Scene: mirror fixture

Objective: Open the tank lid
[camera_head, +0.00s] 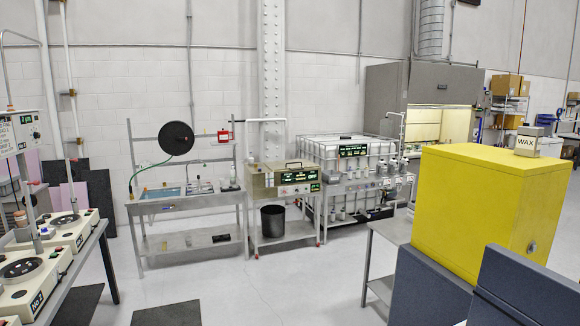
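A box-shaped metal tank (258,186) with green-lit displays on its front stands on a wheeled steel cart in the middle of the room, against the back wall. Its lid (277,166) appears to lie flat on top, with a small raised handle (293,163). The lid looks closed, but it is small at this distance. Neither of my grippers is in view.
A black bin (272,221) sits on the cart's lower shelf. A sink bench (185,203) stands left of the cart, a caged white container (345,151) right. A yellow cabinet (470,209) blocks the right foreground; machines line the left.

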